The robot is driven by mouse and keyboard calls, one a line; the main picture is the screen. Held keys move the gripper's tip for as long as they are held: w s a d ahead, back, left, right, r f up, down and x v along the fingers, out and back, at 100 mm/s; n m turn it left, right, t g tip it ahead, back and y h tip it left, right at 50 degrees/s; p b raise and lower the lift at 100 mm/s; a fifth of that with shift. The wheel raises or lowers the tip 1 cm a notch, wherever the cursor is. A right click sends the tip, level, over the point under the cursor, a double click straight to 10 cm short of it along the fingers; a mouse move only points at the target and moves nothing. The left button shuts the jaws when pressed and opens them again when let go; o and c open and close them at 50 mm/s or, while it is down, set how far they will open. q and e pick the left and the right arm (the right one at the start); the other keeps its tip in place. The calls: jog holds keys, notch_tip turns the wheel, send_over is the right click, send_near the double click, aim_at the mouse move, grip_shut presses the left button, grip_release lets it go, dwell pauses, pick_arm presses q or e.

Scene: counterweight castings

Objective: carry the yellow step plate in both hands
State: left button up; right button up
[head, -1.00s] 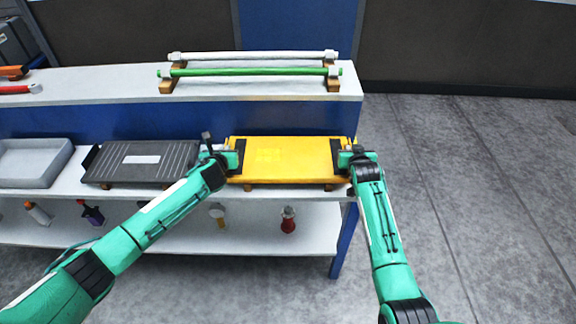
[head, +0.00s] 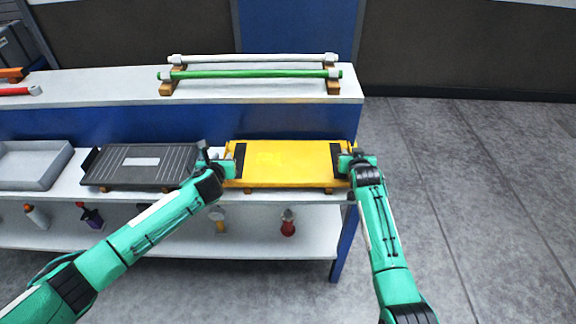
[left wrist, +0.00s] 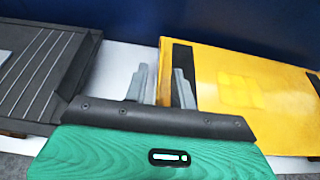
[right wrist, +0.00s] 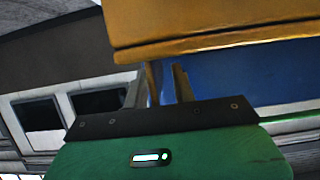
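The yellow step plate (head: 285,163) has black strips at both ends and lies flat on small wooden blocks on the shelf. It also shows in the left wrist view (left wrist: 265,100) and across the top of the right wrist view (right wrist: 220,25). My left gripper (head: 231,160) is at the plate's left end. In the left wrist view its fingers (left wrist: 160,75) are apart, one over the black strip and one left of the plate's edge. My right gripper (head: 347,160) is at the right end, its fingers (right wrist: 163,75) apart with the plate just above them in its wrist view. Contact cannot be told.
A black ribbed plate (head: 140,165) lies close to the left of my left gripper, with a grey tray (head: 30,165) beyond it. A green rod (head: 250,73) and a white rod (head: 250,58) rest on the upper shelf (head: 110,88). Floor (head: 480,190) is clear at right.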

jog(key=shift+s, duration=0.1)
pick_arm(q)
jog(key=v, duration=0.8)
pick_arm(e)
jog(key=v, duration=1.1)
jog(key=shift+s+r, duration=0.25)
jog(key=shift+s, duration=0.1)
